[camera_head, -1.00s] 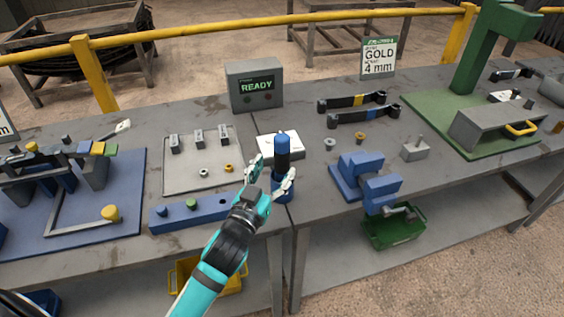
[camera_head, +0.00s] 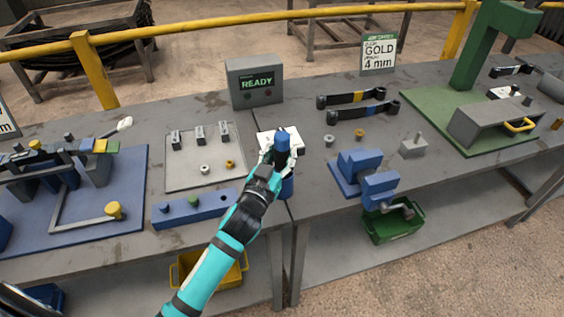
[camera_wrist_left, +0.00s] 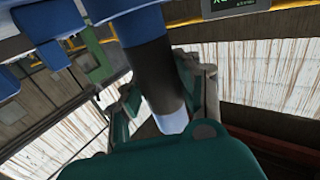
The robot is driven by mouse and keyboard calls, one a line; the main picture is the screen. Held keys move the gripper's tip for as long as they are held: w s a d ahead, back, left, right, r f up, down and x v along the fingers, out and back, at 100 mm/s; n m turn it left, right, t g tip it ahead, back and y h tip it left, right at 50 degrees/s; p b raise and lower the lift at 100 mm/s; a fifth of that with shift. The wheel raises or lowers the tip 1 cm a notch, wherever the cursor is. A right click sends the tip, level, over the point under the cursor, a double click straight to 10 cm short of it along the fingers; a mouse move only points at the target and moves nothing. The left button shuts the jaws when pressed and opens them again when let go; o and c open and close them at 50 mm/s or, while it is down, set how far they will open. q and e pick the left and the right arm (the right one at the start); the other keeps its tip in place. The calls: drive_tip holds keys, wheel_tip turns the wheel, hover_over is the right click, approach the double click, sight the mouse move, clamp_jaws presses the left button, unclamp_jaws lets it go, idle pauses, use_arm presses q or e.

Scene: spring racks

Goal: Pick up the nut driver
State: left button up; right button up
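The nut driver (camera_head: 282,142) stands upright, with a blue top and a black handle. Its lower part is in or behind a blue holder (camera_head: 287,187) at the front edge of the bench. My left gripper (camera_head: 281,155) has its fingers on both sides of the handle. In the left wrist view the black handle (camera_wrist_left: 153,75) runs between the two fingers, close to both. I cannot tell whether they press on it. The driver shows no lift. My right gripper is not in view.
A white block (camera_head: 268,140) lies just behind the driver. A blue vise (camera_head: 365,175) stands to the right. A grey READY display (camera_head: 254,82) is behind.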

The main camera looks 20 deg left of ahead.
use_arm(q)
clamp_jaws()
drive_tip(key=shift+r, duration=0.25)
